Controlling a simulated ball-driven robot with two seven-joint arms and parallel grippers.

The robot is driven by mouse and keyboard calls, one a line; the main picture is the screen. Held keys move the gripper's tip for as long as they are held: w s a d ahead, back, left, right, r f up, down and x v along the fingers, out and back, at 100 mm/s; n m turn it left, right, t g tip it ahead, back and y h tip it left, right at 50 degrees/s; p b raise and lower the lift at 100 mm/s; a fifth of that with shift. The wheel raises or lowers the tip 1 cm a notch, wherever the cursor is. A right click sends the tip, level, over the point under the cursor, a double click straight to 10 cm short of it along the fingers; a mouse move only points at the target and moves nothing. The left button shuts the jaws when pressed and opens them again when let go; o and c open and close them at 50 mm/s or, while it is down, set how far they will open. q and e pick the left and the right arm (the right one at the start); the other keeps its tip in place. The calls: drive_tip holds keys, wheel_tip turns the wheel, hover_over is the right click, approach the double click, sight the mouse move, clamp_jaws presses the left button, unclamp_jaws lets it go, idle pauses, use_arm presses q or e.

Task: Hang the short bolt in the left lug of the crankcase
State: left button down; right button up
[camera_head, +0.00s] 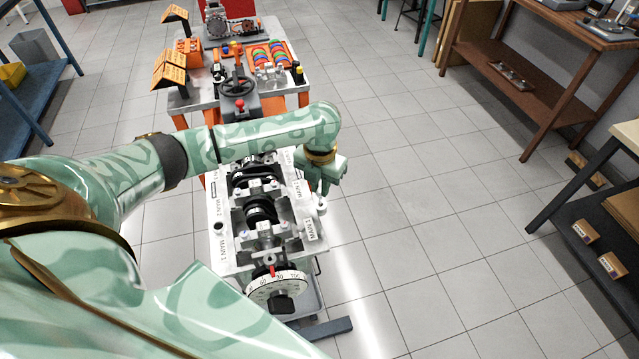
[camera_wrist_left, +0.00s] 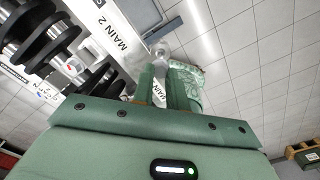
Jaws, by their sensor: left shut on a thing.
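The crankcase (camera_head: 222,246) is a pale grey block with dark crank parts in its middle and "MAIN" labels along its sides. It also shows in the wrist view (camera_wrist_left: 88,12). My left gripper (camera_head: 320,190) is over the crankcase's right edge in the head view, pointing down. Its fingers (camera_wrist_left: 168,84) are shut on a small pale metal piece (camera_wrist_left: 160,52), which appears to be the short bolt; a pale round end (camera_head: 321,205) shows just below the fingers. I cannot tell whether it touches a lug. My right gripper is not in view.
A dial wheel (camera_head: 277,284) with a black knob is at the crankcase's near end. Behind stands an orange-legged table with a black handwheel (camera_head: 238,88), colored rings (camera_head: 268,54) and orange boxes (camera_head: 170,70). Open tiled floor lies to the right, with shelving beyond.

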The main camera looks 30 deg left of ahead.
sight(320, 204)
use_arm(q)
drive_tip(key=shift+f+b, duration=1.25)
drive_tip(key=shift+f, duration=1.15)
idle(1.3)
drive_tip(key=c, duration=1.6)
unclamp_jaws()
drive_tip(key=shift+c, duration=0.2)
drive_tip(key=shift+r, duration=0.25)
drive_tip(key=shift+r+p, duration=1.3)
drive_tip(key=shift+p, duration=0.45)
drive_tip(key=o, duration=0.6)
drive_tip(key=shift+c, duration=0.2)
